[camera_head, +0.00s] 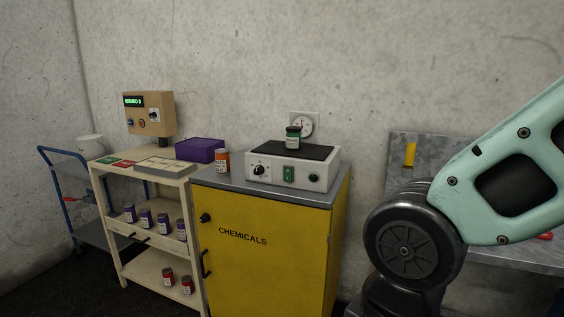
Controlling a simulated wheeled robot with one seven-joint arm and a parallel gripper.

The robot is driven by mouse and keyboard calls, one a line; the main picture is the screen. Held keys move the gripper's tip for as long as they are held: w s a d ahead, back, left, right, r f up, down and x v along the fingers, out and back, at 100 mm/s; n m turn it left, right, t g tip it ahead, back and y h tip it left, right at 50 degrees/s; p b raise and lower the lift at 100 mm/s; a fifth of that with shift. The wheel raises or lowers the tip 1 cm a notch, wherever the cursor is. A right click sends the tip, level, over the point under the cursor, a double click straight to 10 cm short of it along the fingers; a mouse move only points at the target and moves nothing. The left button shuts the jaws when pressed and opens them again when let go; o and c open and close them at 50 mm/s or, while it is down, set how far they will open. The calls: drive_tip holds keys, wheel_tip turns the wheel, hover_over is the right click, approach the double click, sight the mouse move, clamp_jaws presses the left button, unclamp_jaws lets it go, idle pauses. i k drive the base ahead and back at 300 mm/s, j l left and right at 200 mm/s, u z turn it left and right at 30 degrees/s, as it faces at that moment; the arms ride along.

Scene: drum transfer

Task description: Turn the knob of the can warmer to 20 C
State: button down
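The can warmer (273,174) is a white box with a black top plate, standing on the grey top of a yellow cabinet. Its front has a black knob (259,170) with a scale at the left, a green lit switch (288,174) in the middle and a smaller dark round part (313,178) at the right. The scale marks are too small to read, so I cannot tell the knob's setting. A dark green can (293,138) with a pale label stands upright on the top plate. My gripper is out of view; only part of my arm shows at the right.
The yellow cabinet (262,261) is marked CHEMICALS. An orange can (222,160) stands left of the warmer. A cream shelf cart (130,247) with several cans, a purple box (200,150) and a display unit (149,113) stands left. A grey bench (510,258) is at right.

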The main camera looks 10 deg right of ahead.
sight(259, 170)
drive_tip(key=i+j+z, duration=0.3)
drive_tip(key=j, duration=0.35)
drive_tip(key=j+z, duration=0.35)
drive_tip(key=j, duration=0.25)
drive_tip(key=j+z, duration=0.3)
drive_tip(key=j, duration=0.45)
drive_tip(key=i, duration=0.05)
